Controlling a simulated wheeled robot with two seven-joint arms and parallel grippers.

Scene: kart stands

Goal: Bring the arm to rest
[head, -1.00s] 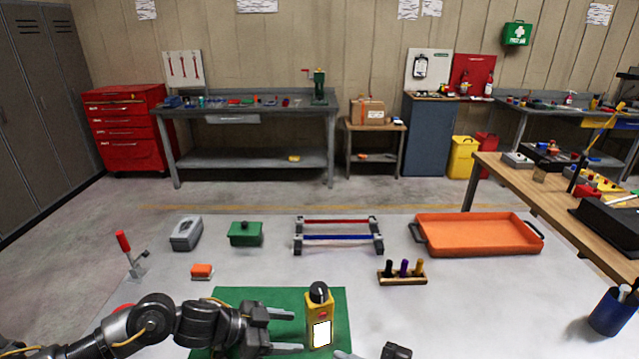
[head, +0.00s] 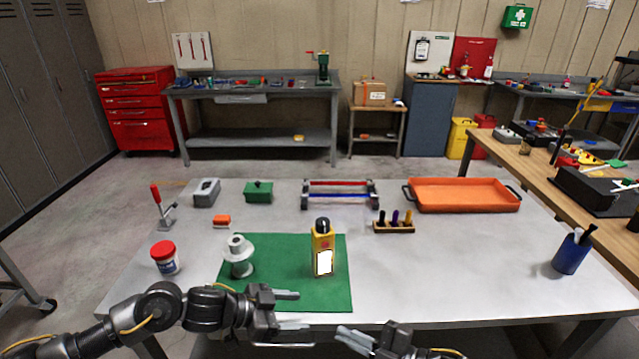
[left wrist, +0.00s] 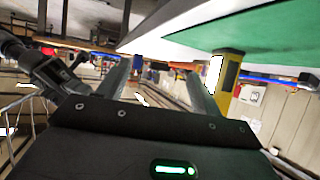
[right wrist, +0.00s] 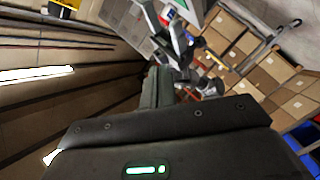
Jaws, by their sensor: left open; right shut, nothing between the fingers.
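My left gripper (head: 292,310) is open and empty, at the front edge of the green mat (head: 290,292) and apart from the yellow device. It also shows in the left wrist view (left wrist: 155,80). My right gripper (head: 348,337) is shut and empty, low in front of the bench; its fingers lie together in the right wrist view (right wrist: 159,86). The yellow device (head: 322,240), with a black knob and a bright white panel, stands upright on the mat. It also shows beyond the fingers in the left wrist view (left wrist: 230,78).
A white spool-shaped part (head: 238,256) stands on the mat and a red-lidded jar (head: 164,258) at its left. The bench's right front (head: 460,290) is clear.

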